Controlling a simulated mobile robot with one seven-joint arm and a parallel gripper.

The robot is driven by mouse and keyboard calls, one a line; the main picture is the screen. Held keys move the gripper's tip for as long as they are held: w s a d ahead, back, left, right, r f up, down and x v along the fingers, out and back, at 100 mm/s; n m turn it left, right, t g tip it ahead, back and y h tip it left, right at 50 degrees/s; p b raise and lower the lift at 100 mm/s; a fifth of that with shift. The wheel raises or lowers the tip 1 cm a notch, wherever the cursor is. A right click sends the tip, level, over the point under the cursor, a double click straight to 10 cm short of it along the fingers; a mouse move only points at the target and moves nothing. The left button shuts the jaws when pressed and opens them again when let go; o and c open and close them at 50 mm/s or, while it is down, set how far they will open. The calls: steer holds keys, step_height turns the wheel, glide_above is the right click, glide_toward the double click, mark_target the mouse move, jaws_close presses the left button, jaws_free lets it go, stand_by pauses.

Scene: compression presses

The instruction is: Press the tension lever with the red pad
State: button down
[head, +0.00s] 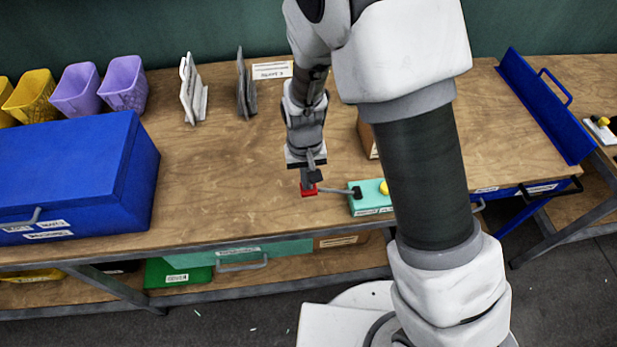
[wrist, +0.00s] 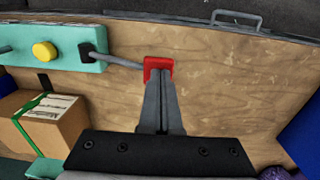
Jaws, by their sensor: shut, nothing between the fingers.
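The tension lever is a thin grey bar with a red pad (head: 308,190) at its end, reaching left from a teal base (head: 368,198) on the wooden table. The base carries a yellow button (head: 384,187) and a black pivot block. My gripper (head: 313,176) points down, shut and empty, with its fingertips at the red pad. In the wrist view, the closed fingertips (wrist: 158,78) overlap the red pad (wrist: 158,64). I cannot tell whether they touch it. The teal base (wrist: 70,47) with its yellow button (wrist: 44,51) shows at the upper left there.
A cardboard box (wrist: 42,122) with a green strap stands behind the base. A blue box (head: 70,175) stands at left, purple bins (head: 123,85) behind it. White and grey panels (head: 192,92) stand at the back. The table between the blue box and lever is clear.

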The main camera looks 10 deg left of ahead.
steer(key=shift+s+a+f+h, duration=0.15)
steer(key=shift+a+f+h, duration=0.15)
steer(key=shift+f+h, duration=0.25)
steer(key=shift+s+a+f+h, duration=0.1)
steer(key=shift+a+f+h, duration=0.25)
steer(key=shift+f, duration=0.25)
steer(key=shift+s+a+f+t+h+b, duration=0.1)
steer(key=shift+a+f+t+h+b, duration=0.15)
steer(key=shift+f+h, duration=0.35)
steer(key=shift+a+f+t+h+b, duration=0.2)
steer(key=shift+f+h, duration=0.1)
steer(key=shift+f, duration=0.45)
steer(key=shift+f+b, duration=0.6)
steer(key=shift+f, duration=0.25)
steer(key=shift+s+f, duration=0.2)
steer(key=shift+f, duration=0.05)
